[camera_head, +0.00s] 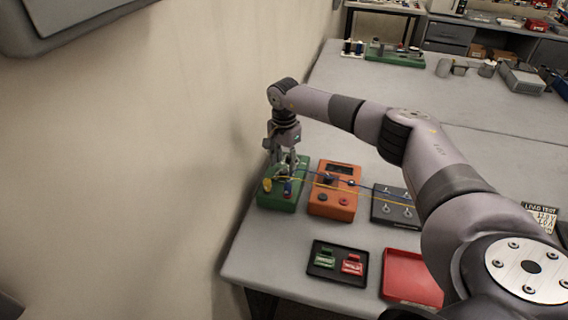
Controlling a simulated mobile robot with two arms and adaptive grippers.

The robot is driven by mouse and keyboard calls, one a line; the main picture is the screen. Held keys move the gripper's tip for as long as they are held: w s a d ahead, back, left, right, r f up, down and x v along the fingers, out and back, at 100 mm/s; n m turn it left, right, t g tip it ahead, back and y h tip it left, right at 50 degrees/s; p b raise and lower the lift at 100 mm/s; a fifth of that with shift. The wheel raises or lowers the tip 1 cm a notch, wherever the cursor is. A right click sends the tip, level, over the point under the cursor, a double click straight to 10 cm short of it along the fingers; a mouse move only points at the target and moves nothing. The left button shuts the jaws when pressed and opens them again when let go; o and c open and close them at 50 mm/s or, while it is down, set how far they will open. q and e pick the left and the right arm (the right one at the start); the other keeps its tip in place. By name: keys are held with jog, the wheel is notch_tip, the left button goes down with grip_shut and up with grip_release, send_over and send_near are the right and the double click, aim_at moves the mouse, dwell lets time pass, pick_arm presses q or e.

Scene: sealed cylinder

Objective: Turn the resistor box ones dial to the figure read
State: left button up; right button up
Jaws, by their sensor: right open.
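A green box (270,204) stands at the left edge of the workbench, close to the wall. It looks like the resistor box, but I cannot read any label. My right gripper (285,168) points down over its back part, open, with the fingertips at or just above its top. The gripper hides that part, so I cannot make out the ones dial or whether the fingers touch it. Yellow and blue plugs sit at the front of the box. An orange box (323,208) with a dark display, a dark knob and terminals stands beside it; its figure is too small to read. My left gripper is out of view.
Yellow and blue leads run right across the orange box to a dark terminal board (381,212). In front are a black tray (317,274) with green and red pieces and a red tray (412,262). My right arm spans the bench; the middle behind it is clear.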

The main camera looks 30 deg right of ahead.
aim_at(284, 173)
notch_tip(284, 173, down, 3)
jog(key=shift+r, duration=0.2)
jog(key=shift+f, duration=0.15)
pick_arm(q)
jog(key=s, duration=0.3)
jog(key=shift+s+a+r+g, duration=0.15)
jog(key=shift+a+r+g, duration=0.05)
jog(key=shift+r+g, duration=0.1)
pick_arm(e)
jog(key=shift+c, duration=0.3)
jog(key=c, duration=0.4)
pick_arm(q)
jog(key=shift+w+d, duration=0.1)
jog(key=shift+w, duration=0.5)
pick_arm(e)
grip_shut()
